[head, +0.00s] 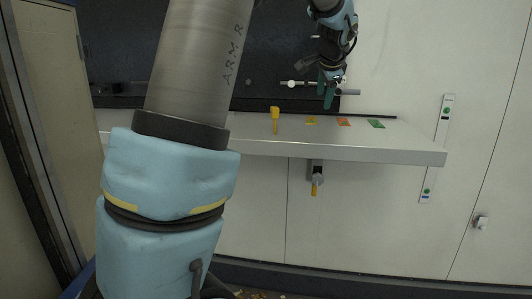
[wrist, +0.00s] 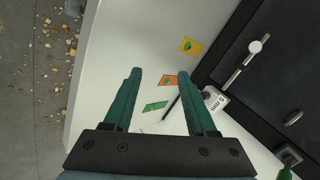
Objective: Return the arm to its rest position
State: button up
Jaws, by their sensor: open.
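My gripper (head: 327,90) hangs above the right part of a white shelf (head: 340,151) in the head view. In the wrist view its two green fingers (wrist: 158,98) are spread wide with nothing between them that they hold. The fingers point down toward the shelf (wrist: 112,50). My arm crosses the left of the head view and hides part of the shelf and the dark panel behind it.
Yellow (head: 311,120), orange (head: 344,122) and green (head: 376,124) cards lie on the shelf. A yellow-headed item (head: 275,116) stands left of them. A dark wall panel (head: 265,60) with a metal bar (head: 300,84) is behind. A handle (head: 316,180) hangs below the shelf.

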jog(key=s+a+f+n+g+b, duration=0.3)
jog(key=s+a+f+n, duration=0.4)
jog(key=s+a+f, duration=0.4)
jog(key=s+a+f+n+g+b, duration=0.3)
jog(key=s+a+f+n, duration=0.4)
jog(key=s+a+f, duration=0.5)
jog(key=s+f, duration=0.3)
jog(key=f, duration=0.5)
jog(key=shift+s+a+g+y+b, duration=0.3)
jog(key=shift+s+g+b, duration=0.05)
jog(key=shift+g+b, duration=0.05)
